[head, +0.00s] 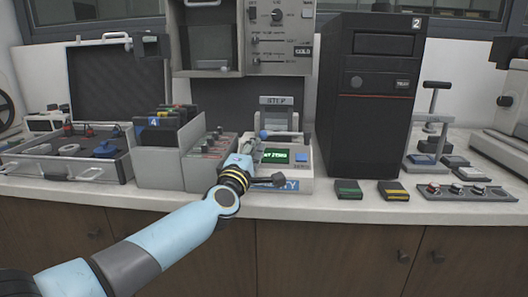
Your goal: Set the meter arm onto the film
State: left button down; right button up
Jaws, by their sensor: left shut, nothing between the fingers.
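A pale grey meter (307,185) with a lit green display (276,156) stands near the front of the counter. A blue ball knob (263,134) shows at its back left, probably on the meter arm; the arm itself is mostly hidden or too small to make out. I cannot pick out the film. My left gripper (247,150) is at the left side of the meter, close to the display and below the knob. It is shut and empty. Whether it touches the meter I cannot tell. My right gripper is out of view.
A tall black unit (368,100) stands right of the meter. A grey holder with dark cartridges (166,133) and an open case (70,160) stand left. Two small cartridges (348,189) (393,190) and a knob panel (465,192) lie at the right. The front counter strip is mostly clear.

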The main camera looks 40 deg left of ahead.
pick_arm(q)
jog(key=v, duration=1.1)
jog(key=s+d+f+m+g+h, duration=0.2)
jog(key=s+f+m+g, duration=0.3)
jog(key=f, duration=0.7)
jog(key=s+d+f+m+g+h, duration=0.1)
jog(key=s+d+f+m, duration=0.15)
jog(key=s+f, duration=0.65)
jog(key=s+d+f+m+g+h, duration=0.1)
jog(key=s+f+m+g+h, duration=0.2)
jog(key=f, duration=1.2)
jog(key=s+f+m+g, duration=0.3)
jog(key=s+f+m, duration=0.1)
jog(key=s, duration=0.6)
jog(key=s+d+f+m+g, duration=0.1)
jog(key=s+f+m+g, duration=0.2)
jog(key=s+f, duration=0.3)
jog(key=s+d+f+m+g, duration=0.1)
jog(key=s+f+m+g, duration=0.2)
jog(key=s, duration=1.1)
notch_tip(320, 180, down, 3)
jog(key=shift+d+r+m, duration=0.2)
jog(key=shift+d+m, duration=0.05)
jog(key=shift+m, duration=0.7)
